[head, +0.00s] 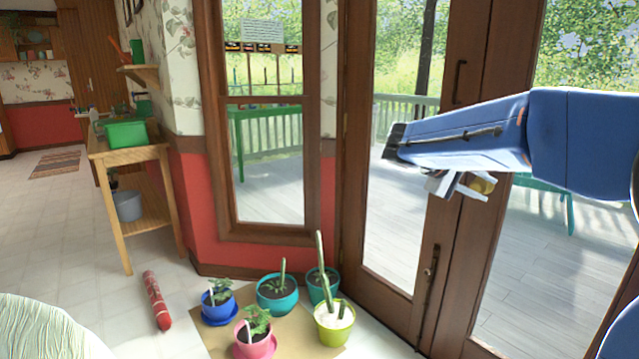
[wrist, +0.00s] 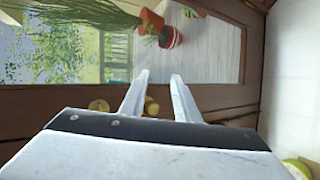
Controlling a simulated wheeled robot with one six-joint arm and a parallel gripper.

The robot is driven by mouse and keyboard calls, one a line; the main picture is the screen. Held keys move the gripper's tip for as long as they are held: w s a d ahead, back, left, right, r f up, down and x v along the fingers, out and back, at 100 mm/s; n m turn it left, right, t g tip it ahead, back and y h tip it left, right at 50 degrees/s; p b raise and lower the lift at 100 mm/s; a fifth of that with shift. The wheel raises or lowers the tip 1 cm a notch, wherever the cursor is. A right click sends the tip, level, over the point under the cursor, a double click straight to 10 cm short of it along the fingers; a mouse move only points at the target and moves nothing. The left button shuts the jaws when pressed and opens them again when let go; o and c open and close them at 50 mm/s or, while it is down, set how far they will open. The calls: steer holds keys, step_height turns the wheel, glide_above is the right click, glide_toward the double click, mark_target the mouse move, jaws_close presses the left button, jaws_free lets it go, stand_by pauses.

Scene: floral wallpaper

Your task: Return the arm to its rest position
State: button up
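My blue arm (head: 560,140) reaches in from the right side of the head view, raised in front of the glazed wooden doors. My gripper (head: 462,188) hangs below the arm's far end, in front of the door frame. In the wrist view my gripper (wrist: 160,77) has two pale fingers standing apart with a clear gap.
Brown doors (head: 468,250) with a handle stand close behind the gripper. Potted plants, including a pink pot (head: 256,346) and a lime pot (head: 334,328), stand on a cardboard sheet below. A red cylinder (head: 156,300) lies on the floor. A wooden shelf table (head: 130,155) stands left.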

steer(key=s+a+f+m+y, duration=0.1)
steer(key=s+f+y, duration=0.3)
steer(key=s, duration=0.5)
steer(key=s+a+f+y, duration=0.1)
steer(key=s+f+y, duration=0.1)
steer(key=s+f, duration=0.55)
steer(key=s+a+f+m+t+y, duration=0.1)
steer(key=s+a+f+y, duration=0.2)
steer(key=s, duration=0.5)
steer(key=s+a+f+m+y, duration=0.1)
steer(key=s+a+f+y, duration=0.2)
steer(key=s+a+f, duration=0.3)
steer(key=s, duration=0.3)
steer(key=shift+a+m+t, duration=0.15)
steer(key=shift+m+t, duration=0.15)
steer(key=shift+t, duration=0.1)
stand_by(0.8)
